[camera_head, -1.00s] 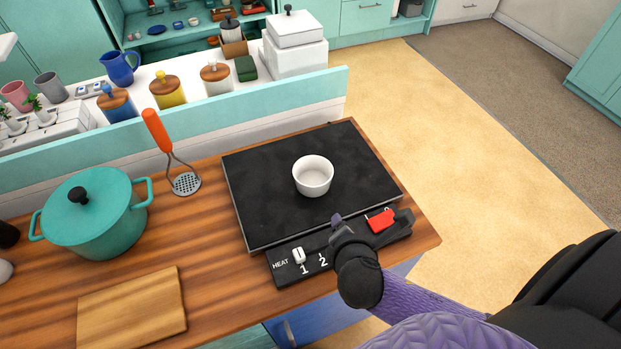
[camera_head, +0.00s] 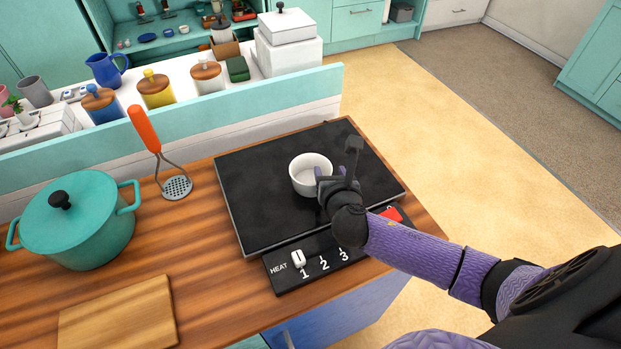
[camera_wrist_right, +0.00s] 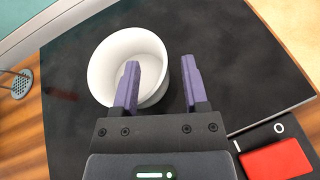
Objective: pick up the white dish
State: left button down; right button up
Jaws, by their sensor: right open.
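The white dish (camera_head: 306,172) is a small round bowl standing upright and empty on the black hotplate (camera_head: 258,194). My right gripper (camera_head: 336,168) is open at the dish's right side. In the right wrist view the dish (camera_wrist_right: 104,70) shows under the open right gripper (camera_wrist_right: 160,82). There one finger overlaps the dish's opening and the other lies outside its right wall, so the near right rim is between them in the picture. I cannot tell whether a finger touches the dish. My left gripper is not in view.
A teal pot (camera_head: 78,222), a masher (camera_head: 160,150) and a wooden board (camera_head: 118,312) are to the left. A low teal ledge (camera_head: 200,113) stands behind.

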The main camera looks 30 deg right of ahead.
grip_shut()
dwell(0.4)
